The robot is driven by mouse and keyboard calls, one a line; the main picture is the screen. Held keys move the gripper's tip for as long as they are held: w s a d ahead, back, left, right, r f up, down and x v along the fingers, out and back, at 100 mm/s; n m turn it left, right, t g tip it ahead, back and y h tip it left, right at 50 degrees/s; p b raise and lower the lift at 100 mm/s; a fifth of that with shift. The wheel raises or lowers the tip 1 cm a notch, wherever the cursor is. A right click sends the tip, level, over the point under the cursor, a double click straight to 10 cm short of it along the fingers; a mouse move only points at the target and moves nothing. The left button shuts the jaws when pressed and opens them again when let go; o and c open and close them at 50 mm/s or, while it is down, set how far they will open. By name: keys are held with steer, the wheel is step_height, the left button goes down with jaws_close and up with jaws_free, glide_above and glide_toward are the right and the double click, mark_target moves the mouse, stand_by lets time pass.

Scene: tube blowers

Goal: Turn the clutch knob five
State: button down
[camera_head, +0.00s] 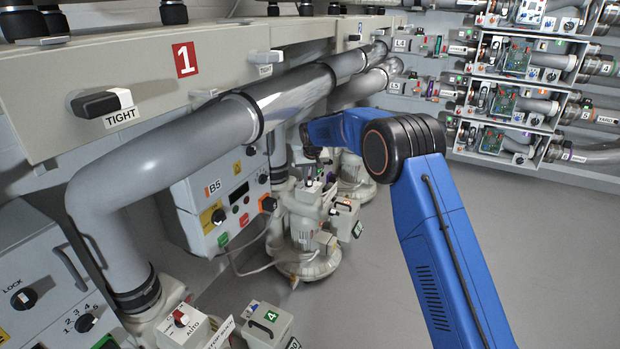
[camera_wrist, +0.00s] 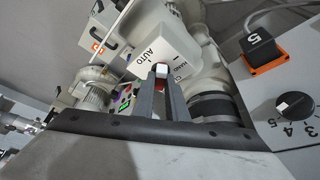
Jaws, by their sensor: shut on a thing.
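The clutch knob (camera_wrist: 160,71), with a white top and red below, is on a white box (camera_wrist: 165,55) whose lettering shows AUTO and part of other words. My gripper (camera_wrist: 160,82) is shut on the knob, its two grey fingers on either side. The fingers hide much of the knob. In the head view, my gripper (camera_head: 311,165) reaches down to the white blower unit (camera_head: 304,228) beside the B5 control box (camera_head: 222,203). The knob is too small to make out there.
A thick grey pipe (camera_head: 180,140) and a beam (camera_head: 140,70) marked 1 run along the left. A nearer blower with a red-and-white knob (camera_head: 180,318) stands at the bottom. Floor (camera_head: 400,290) is clear.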

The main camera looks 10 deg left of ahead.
steer(key=m, duration=0.1)
steer(key=m+h, duration=0.1)
steer(key=m, duration=0.1)
steer(key=shift+a+m, duration=0.25)
steer(key=shift+m, duration=0.05)
steer(key=shift+a+m+h, duration=0.15)
steer(key=shift+m+h, duration=0.75)
steer(key=shift+m, duration=0.9)
steer(key=c, duration=1.8)
jaws_free()
steer(key=shift+o, duration=0.2)
